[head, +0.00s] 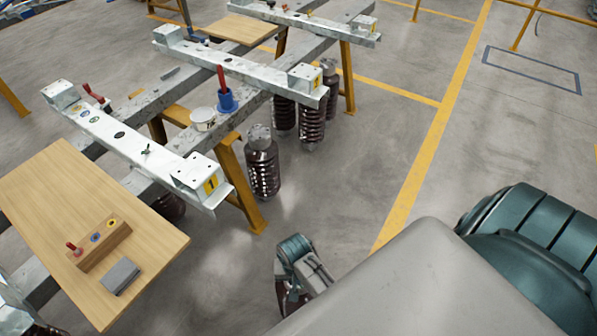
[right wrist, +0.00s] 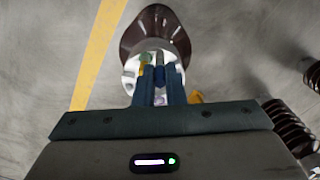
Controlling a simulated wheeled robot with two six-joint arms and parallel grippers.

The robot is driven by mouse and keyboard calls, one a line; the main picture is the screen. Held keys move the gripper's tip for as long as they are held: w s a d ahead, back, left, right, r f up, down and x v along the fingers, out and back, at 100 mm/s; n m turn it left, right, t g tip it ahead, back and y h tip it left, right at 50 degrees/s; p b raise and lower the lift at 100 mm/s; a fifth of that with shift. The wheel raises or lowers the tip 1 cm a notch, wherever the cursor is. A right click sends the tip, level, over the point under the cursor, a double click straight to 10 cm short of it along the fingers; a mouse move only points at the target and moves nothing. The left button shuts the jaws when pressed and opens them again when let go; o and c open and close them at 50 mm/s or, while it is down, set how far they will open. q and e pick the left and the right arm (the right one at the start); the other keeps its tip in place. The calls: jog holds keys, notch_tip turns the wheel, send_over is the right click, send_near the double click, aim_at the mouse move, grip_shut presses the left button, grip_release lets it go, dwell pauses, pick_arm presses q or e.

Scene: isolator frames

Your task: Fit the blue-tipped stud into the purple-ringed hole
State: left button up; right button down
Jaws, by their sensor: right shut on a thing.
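My right gripper (right wrist: 160,82) shows in the right wrist view with its two blue-grey fingers close together. It is shut on a slim stud (right wrist: 160,60), whose grey shaft and dark blue part stick out between the fingertips. The stud lies in front of a pale round flange on a brown ribbed insulator (right wrist: 155,28); I cannot tell if they touch. A yellow-green spot shows beside the stud. I cannot make out a purple-ringed hole in either view. My left gripper is not in view.
Galvanised beams (head: 130,145) with holes stand on yellow trestles. A wooden table (head: 60,180) bears a block (head: 100,245) with coloured rings and a grey box (head: 120,276). A blue cup (head: 227,103) and a white tub (head: 203,121) stand on a beam. Floor at right is open.

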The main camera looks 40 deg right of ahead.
jog(key=shift+w+d+f+p, duration=0.2)
jog(key=shift+w+d+f, duration=0.55)
jog(key=shift+w+d, duration=0.5)
jog(key=shift+w+d+f+p, duration=0.15)
jog(key=shift+w+d+f, duration=0.65)
jog(key=shift+w, duration=0.7)
jog(key=shift+w+d+f+p, duration=0.2)
jog(key=shift+w+d+f, duration=0.55)
jog(key=shift+w+d, duration=0.5)
jog(key=shift+w+a, duration=0.1)
jog(key=shift+a, duration=0.1)
jog(key=c, duration=1.5)
grip_release()
jog(key=shift+f, duration=0.1)
notch_tip(320, 180, up, 12)
